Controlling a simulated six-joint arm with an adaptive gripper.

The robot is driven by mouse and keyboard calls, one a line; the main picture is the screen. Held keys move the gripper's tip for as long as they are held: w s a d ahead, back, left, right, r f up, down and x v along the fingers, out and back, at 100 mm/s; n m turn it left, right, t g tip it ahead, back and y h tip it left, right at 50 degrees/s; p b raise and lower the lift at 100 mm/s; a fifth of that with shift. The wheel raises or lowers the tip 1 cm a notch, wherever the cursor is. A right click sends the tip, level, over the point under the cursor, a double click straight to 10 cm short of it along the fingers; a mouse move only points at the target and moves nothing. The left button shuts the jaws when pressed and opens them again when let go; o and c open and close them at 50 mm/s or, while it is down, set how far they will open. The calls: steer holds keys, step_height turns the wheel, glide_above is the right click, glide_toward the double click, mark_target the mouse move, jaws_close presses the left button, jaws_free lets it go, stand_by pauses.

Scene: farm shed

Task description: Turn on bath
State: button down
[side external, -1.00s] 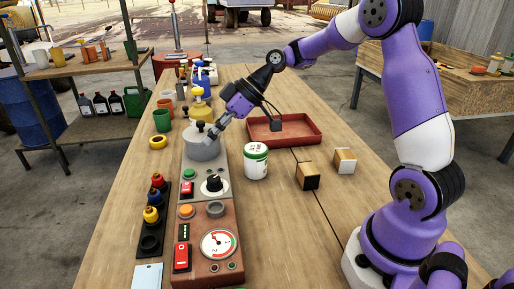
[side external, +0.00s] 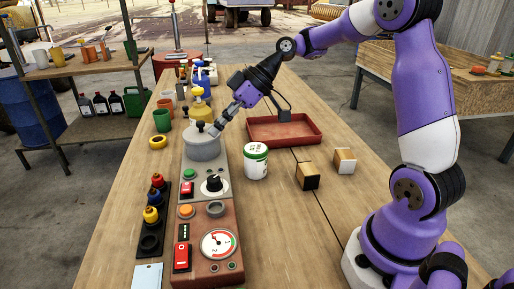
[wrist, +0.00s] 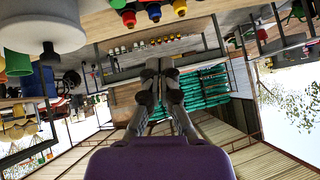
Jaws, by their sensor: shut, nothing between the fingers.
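The bath appears to be the grey round pot (side external: 203,152) with a dark-knobbed lid, on a grey unit. The unit's front panel (side external: 201,193) carries a green button (side external: 190,174), a red switch (side external: 187,187) and a black dial knob (side external: 214,183). The switch's position is too small to tell. My gripper (side external: 216,131) is shut and empty, pointing down-left beside the pot's upper right edge; I cannot tell whether it touches. In the wrist view its closed fingers (wrist: 160,70) hold nothing, and a grey round body, probably the pot (wrist: 45,32), shows upper left.
A red-brown gauge box (side external: 207,244) stands in front of the grey unit. A white tub with a green lid (side external: 256,163) stands close right. A red tray (side external: 284,130), two small blocks (side external: 307,176) and a rack of coloured knobs (side external: 153,215) are nearby.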

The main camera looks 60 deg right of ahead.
glide_above(184, 190)
steer(key=d, duration=0.3)
steer(key=f, duration=0.6)
steer(key=shift+s+a+f, duration=0.2)
steer(key=shift+s+f, duration=0.1)
steer(key=f, duration=0.3)
steer(key=shift+a+f, duration=0.15)
steer(key=shift+a, duration=0.2)
steer(key=shift+s+f, duration=0.1)
steer(key=shift+f, duration=0.4)
steer(key=shift+s+a+f, duration=0.15)
steer(key=shift+s+f, duration=0.05)
steer(key=shift+f, duration=0.2)
